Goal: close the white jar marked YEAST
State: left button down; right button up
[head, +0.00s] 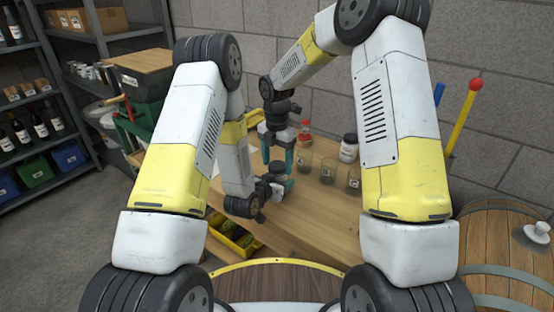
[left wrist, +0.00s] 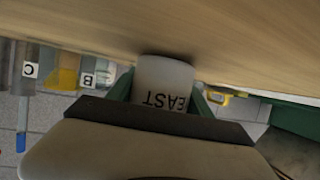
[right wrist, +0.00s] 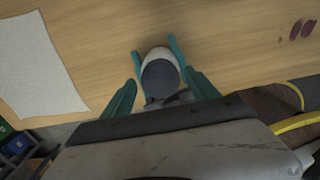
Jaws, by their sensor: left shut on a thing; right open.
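The white jar marked YEAST (left wrist: 163,82) shows upside down in the left wrist view, part of its lettering cut off. It stands at the table top between the fingers of my left gripper (left wrist: 165,92), which is shut on it. In the right wrist view the jar (right wrist: 156,54) has a dark round top facing the camera; I cannot tell whether this is a lid or the open mouth. My right gripper (right wrist: 160,84) is open, its fingers on either side of the jar's top and apart from it. In the head view my grippers mostly hide the jar.
Several labelled glasses (head: 329,171), a red-capped bottle (head: 304,131) and a white jar with a dark lid (head: 349,148) stand right of my grippers. A white sheet (right wrist: 35,66) lies on the table (head: 312,215). A white knobbed disc (head: 531,235) sits on the barrel at right.

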jog(key=shift+c, duration=0.2)
jog(key=c, duration=1.4)
jog(key=m, duration=0.6)
jog(key=shift+m, duration=0.4)
jog(key=shift+c, duration=0.3)
jog(key=o, duration=1.6)
jog(key=shift+c, duration=0.2)
jog(key=shift+r, duration=0.1)
jog(key=shift+r, duration=2.2)
